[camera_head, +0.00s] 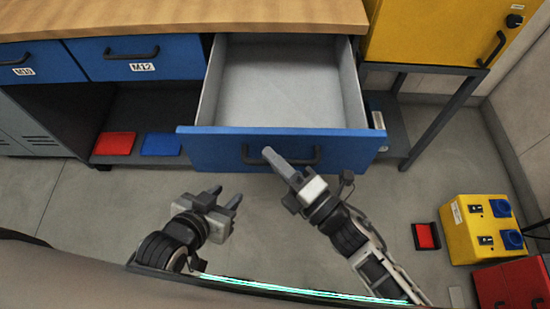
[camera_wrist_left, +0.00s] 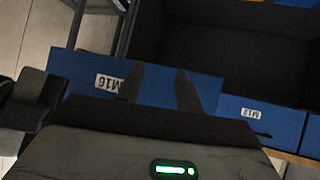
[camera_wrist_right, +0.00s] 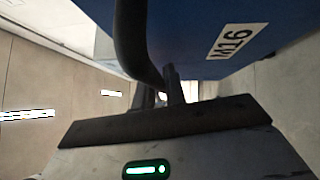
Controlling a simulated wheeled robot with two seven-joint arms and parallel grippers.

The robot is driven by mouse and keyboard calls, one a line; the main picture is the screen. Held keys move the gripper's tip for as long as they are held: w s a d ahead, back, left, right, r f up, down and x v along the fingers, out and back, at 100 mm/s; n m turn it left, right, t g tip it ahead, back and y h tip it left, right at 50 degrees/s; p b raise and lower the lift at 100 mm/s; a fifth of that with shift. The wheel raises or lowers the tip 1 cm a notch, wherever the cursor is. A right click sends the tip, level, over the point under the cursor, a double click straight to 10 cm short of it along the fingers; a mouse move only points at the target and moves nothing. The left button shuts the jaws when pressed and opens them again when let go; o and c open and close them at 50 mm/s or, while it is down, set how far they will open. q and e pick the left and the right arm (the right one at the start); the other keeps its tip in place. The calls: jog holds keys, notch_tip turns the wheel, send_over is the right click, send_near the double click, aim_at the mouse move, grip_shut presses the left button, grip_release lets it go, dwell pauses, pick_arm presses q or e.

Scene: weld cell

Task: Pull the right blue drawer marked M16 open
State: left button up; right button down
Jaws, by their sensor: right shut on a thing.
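The right blue drawer (camera_head: 215,150) is pulled far out from under the wooden worktop, and its grey inside looks empty. Its M16 label shows in the right wrist view (camera_wrist_right: 237,41) and upside down in the left wrist view (camera_wrist_left: 109,83). My right gripper (camera_head: 278,162) is shut on the drawer's black handle (camera_head: 310,157), near the handle's left part. The handle also shows close up in the right wrist view (camera_wrist_right: 132,45). My left gripper (camera_head: 227,194) is open and empty, in front of the drawer and apart from it.
The blue M12 drawer (camera_head: 175,58) and another blue drawer (camera_head: 38,65) to the left are shut. Red (camera_head: 115,143) and blue (camera_head: 161,144) pieces lie on the lower shelf. A yellow box (camera_head: 470,245) with blue sockets and a red box (camera_head: 512,283) stand on the floor at right.

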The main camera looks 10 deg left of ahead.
jog(key=c, duration=1.5)
grip_release()
jog(key=shift+o, duration=0.2)
jog(key=b+v, duration=0.2)
jog(key=v, duration=1.4)
jog(key=shift+w, duration=0.15)
jog(key=w+d+f+m+h, duration=0.1)
jog(key=m+h, duration=0.3)
jog(key=m, duration=0.5)
jog(key=w+d+f+m+g+h, duration=0.1)
jog(key=w+d+f+m+h, duration=0.1)
jog(key=m, duration=0.7)
jog(key=w+d+f+m+h, duration=0.1)
jog(key=f+m+h, duration=0.3)
jog(key=m, duration=0.5)
jog(key=shift+w+d+m+h, duration=0.2)
jog(key=shift+d+m+h, duration=0.2)
jog(key=shift+d+h, duration=0.55)
